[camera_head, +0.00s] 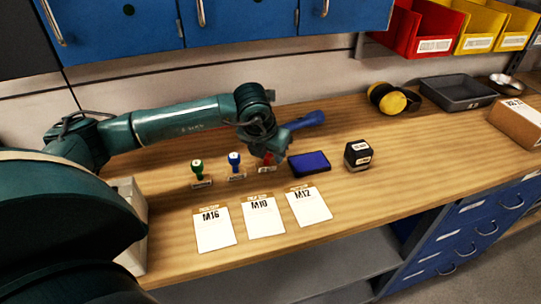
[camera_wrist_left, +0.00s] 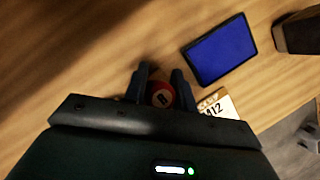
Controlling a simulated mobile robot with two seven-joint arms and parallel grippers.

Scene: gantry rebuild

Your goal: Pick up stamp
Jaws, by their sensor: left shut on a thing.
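Three stamps stand in a row on the wooden bench: one with a green handle (camera_head: 197,168), one with a blue handle (camera_head: 234,160), and a red one (camera_head: 267,161) at the right end. My left gripper (camera_head: 268,156) reaches down over the red stamp and partly hides it. In the left wrist view the red round knob (camera_wrist_left: 160,97) sits between the two fingers, and the gripper is shut on it. I cannot tell whether its base touches the bench. A blue ink pad (camera_head: 309,163) lies just right; it also shows in the wrist view (camera_wrist_left: 217,50). My right gripper is not in view.
Cards M16 (camera_head: 214,229), M10 (camera_head: 263,216) and M12 (camera_head: 309,206) lie in front. A dark block (camera_head: 358,155) stands right of the pad. A blue tool (camera_head: 305,121) lies behind the gripper. Yellow earmuffs (camera_head: 391,99) and a grey tray (camera_head: 458,93) are farther right.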

